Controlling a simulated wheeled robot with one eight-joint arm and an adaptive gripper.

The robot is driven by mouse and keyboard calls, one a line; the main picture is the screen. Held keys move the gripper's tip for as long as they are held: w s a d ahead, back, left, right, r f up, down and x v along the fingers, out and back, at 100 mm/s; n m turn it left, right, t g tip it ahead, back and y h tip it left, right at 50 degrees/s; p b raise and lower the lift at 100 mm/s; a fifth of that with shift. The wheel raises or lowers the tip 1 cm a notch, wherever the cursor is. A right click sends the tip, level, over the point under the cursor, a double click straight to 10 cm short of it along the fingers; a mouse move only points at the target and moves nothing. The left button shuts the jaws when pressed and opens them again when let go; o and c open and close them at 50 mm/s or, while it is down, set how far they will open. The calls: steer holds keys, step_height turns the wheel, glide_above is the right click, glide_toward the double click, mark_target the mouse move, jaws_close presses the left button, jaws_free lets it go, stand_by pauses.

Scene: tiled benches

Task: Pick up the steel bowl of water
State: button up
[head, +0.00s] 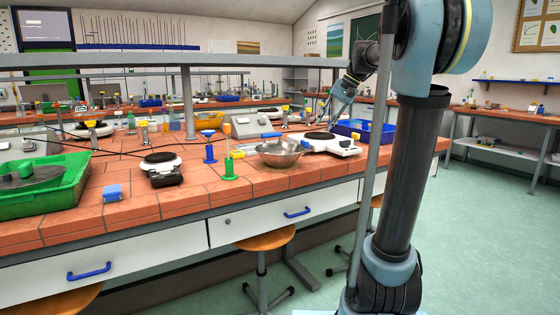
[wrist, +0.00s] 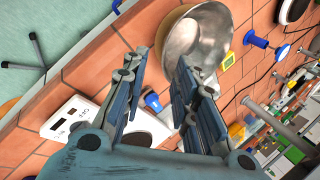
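The steel bowl (head: 281,154) sits upright near the front edge of the tiled bench in the head view. In the wrist view the bowl (wrist: 205,38) lies ahead of my fingertips at the top, its wide mouth visible. Its inside looks pale and shiny; I cannot tell the water level. My gripper (head: 331,113) is above the bench, to the right of and behind the bowl in the head view. In the wrist view my gripper (wrist: 160,65) has its two fingers spread apart with nothing held between them. The right finger's tip overlaps the bowl's lower edge in the picture; no contact is evident.
A white hotplate (head: 340,148) stands just right of the bowl, and a blue tray (head: 378,134) farther right. A green stand (head: 228,168) and a blue stand (head: 209,150) are left of the bowl. A shelf post (head: 188,105) rises behind. Bare tiles lie in front.

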steer(key=shift+w+a+r+x, duration=0.15)
steer(key=shift+w+a+x, duration=0.1)
steer(key=shift+x, duration=2.55)
steer(key=shift+w+a+r+x, duration=0.15)
steer(key=shift+w+a+x, duration=0.1)
steer(key=shift+x, duration=2.55)
steer(key=shift+w+a+r+x, duration=0.15)
steer(key=shift+w+a+x, duration=0.05)
steer(key=shift+x, duration=2.6)
steer(key=shift+c, duration=0.4)
jaws_close()
